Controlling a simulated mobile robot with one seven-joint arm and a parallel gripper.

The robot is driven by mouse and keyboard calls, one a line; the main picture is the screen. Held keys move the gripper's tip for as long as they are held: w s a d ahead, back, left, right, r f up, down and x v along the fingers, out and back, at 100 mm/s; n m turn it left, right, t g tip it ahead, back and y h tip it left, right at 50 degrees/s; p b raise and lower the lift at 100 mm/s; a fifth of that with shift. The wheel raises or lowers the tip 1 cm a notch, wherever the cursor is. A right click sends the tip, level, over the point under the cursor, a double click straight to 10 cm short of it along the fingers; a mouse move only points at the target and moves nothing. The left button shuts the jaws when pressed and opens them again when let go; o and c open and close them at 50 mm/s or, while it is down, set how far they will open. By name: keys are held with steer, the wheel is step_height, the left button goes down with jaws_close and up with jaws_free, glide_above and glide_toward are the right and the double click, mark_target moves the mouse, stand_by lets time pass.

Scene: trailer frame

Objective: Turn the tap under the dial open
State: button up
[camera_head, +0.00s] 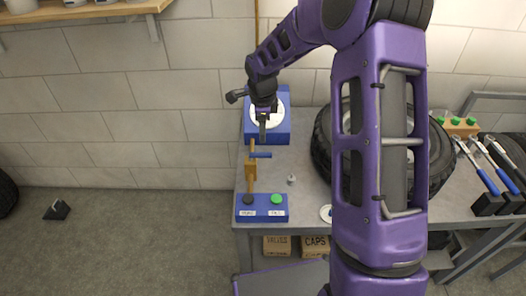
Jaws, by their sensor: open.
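The dial (276,120) is a round white face on a blue box (291,99) at the back left of the bench. My gripper covers much of its face. Under it a brass pipe (251,178) runs toward the front, with a tap whose blue lever (261,155) points to the right, across the pipe. My gripper (249,117) is dark, with its fingers apart and nothing seen between them. It is over the dial, just above the tap in the picture, and looks apart from the lever; its exact height is unclear.
A blue box (262,214) with black and green buttons sits at the bench's front left. A small metal piece (291,180) lies right of the pipe. A tyre (322,145) stands behind my purple arm. Blue-handled tools (490,185) are at the right. Floor left of the bench is mostly clear.

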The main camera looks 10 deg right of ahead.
mark_target(262, 154)
steer(key=f, duration=0.4)
steer(key=w+f, duration=0.1)
steer(key=f, duration=0.2)
steer(key=w+f, duration=0.1)
steer(key=f, duration=0.3)
steer(key=shift+w+d+f, duration=0.2)
steer(key=shift+f, duration=0.15)
steer(key=shift+c, duration=0.2)
jaws_close()
stand_by(0.6)
